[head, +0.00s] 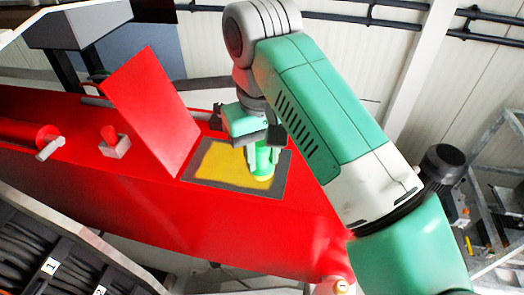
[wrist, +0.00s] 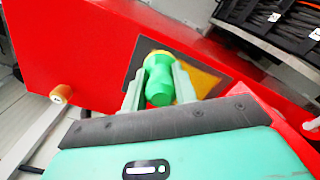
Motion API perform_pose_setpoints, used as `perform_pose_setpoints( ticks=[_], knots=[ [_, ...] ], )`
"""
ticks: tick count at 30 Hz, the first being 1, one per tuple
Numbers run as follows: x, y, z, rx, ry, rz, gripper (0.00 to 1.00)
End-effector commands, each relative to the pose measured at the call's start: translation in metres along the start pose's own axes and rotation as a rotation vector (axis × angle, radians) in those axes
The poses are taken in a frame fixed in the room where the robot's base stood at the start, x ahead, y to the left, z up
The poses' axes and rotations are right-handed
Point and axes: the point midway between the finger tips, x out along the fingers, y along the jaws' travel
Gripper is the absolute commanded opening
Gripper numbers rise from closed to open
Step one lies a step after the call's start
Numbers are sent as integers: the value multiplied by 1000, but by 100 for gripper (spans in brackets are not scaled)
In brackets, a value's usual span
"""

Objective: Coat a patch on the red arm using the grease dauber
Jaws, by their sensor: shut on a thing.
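My gripper (head: 263,162) is shut on the grease dauber (head: 264,157), a green handle with a yellow lower end. In the wrist view the dauber (wrist: 159,82) sits between my two pale fingers, its far end over the patch. The dark grey patch (head: 278,187) lies on the flat face of the red arm (head: 130,205). Yellow grease (head: 218,162) covers much of the patch, with a grey border showing around it. The dauber's yellow end appears at the right part of the patch; whether it touches is hard to tell.
A raised red plate (head: 150,110) stands at the patch's left edge. A small red-topped fitting (head: 114,142) and a red cylinder (head: 28,134) lie further left. A rack of dark hoses (head: 45,245) fills the lower left. Metal framing (head: 495,200) stands at the right.

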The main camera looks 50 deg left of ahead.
Motion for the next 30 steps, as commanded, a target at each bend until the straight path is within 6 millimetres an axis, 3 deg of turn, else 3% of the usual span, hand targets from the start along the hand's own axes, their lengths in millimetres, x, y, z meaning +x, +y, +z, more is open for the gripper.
perform_pose_setpoints(
  ticks=[9, 30],
  knots=[
    [-22, 1, 1, 2, 1, 0, 10],
    [-23, 1, 1, 3, 0, 0, 10]
  ],
)
